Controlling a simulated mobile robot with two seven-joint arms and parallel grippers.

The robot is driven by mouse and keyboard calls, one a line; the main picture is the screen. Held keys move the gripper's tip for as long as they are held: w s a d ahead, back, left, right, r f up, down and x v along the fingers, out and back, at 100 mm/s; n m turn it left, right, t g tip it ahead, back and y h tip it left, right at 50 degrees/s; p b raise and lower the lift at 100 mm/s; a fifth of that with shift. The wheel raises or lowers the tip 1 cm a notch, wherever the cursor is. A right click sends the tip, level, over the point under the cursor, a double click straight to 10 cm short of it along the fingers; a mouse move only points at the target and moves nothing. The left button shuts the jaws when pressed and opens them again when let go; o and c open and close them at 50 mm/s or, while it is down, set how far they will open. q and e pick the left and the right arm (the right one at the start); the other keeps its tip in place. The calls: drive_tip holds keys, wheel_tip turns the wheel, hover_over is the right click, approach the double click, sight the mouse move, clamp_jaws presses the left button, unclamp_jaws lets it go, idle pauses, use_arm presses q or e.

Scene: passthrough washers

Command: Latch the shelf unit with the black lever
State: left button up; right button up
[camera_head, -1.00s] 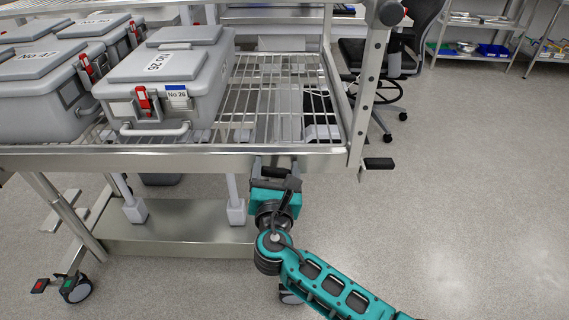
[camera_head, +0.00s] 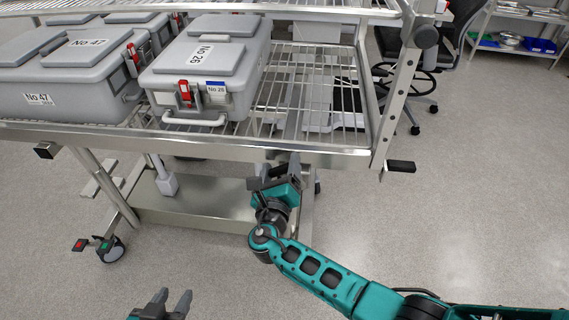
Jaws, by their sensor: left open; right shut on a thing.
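The shelf unit (camera_head: 230,142) is a steel wire-shelf trolley across the upper left. A black lever (camera_head: 401,166) sticks out to the right from the foot of its right front post. Another black piece (camera_head: 46,150) hangs under the left end of the front rail. My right gripper (camera_head: 279,168), on the teal arm, is at the front rail, left of the right lever and apart from it. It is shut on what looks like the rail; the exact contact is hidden. My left gripper (camera_head: 168,299) is open and empty at the bottom edge, well below the shelf.
Grey lidded boxes, including No 26 (camera_head: 210,58) and No 47 (camera_head: 75,62), stand on the shelf. A lower steel plate (camera_head: 195,200) and a caster (camera_head: 112,250) with red and green pedals are below. A chair (camera_head: 400,75) stands behind. The floor at right is clear.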

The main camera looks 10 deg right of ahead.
drive_tip(key=shift+a+n, duration=0.1)
drive_tip(key=shift+n, duration=0.2)
drive_tip(key=o, duration=1.4)
drive_tip(key=shift+f, duration=0.1)
